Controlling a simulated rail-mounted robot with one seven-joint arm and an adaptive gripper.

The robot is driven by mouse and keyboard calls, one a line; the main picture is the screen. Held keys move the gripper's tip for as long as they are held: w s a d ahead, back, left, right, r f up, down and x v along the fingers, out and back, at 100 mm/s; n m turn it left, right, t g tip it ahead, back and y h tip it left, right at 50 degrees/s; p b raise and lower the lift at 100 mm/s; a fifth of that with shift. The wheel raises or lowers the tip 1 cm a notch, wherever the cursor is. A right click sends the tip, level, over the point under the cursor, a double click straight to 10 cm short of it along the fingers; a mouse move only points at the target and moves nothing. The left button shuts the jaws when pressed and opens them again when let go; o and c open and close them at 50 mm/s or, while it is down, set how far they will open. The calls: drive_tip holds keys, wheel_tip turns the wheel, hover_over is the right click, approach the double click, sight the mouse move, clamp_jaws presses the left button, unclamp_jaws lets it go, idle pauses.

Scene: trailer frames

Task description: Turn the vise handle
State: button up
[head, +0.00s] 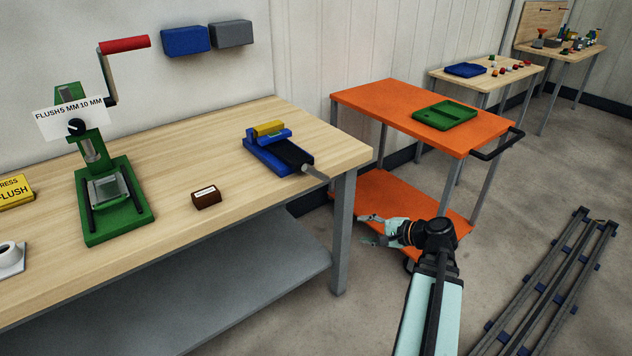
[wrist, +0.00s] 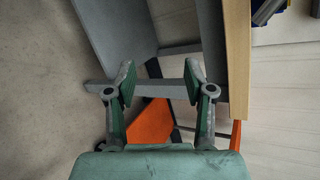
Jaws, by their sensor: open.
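A blue vise (head: 270,153) lies on the wooden bench top near its right end, with a yellow block (head: 268,128) on it. Its grey handle (head: 315,172) sticks out at the right, toward the bench edge. A blue corner of what looks like the vise shows at the top right of the wrist view (wrist: 266,12). My gripper (head: 368,229) is open and empty. It hangs off the bench's right end, lower than the bench top and apart from the vise. In the wrist view its two green-padded fingers (wrist: 160,80) stand wide apart with nothing between them.
An orange cart (head: 390,105) with a green tray (head: 445,115) stands right of the bench. Rails (head: 555,280) run along the floor at right.

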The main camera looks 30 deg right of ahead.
sight(319, 173)
wheel_tip(319, 173, up, 13)
drive_tip(key=m+t+y, duration=0.3)
drive_tip(key=m+t, duration=0.1)
drive_tip(key=x, duration=0.6)
drive_tip(key=p+x, duration=0.1)
drive_tip(key=x, duration=1.1)
drive_tip(key=shift+w+d+f+p, duration=0.15)
drive_tip(key=shift+w+d+p, duration=0.05)
drive_tip(key=shift+d+p, duration=0.15)
clamp_jaws()
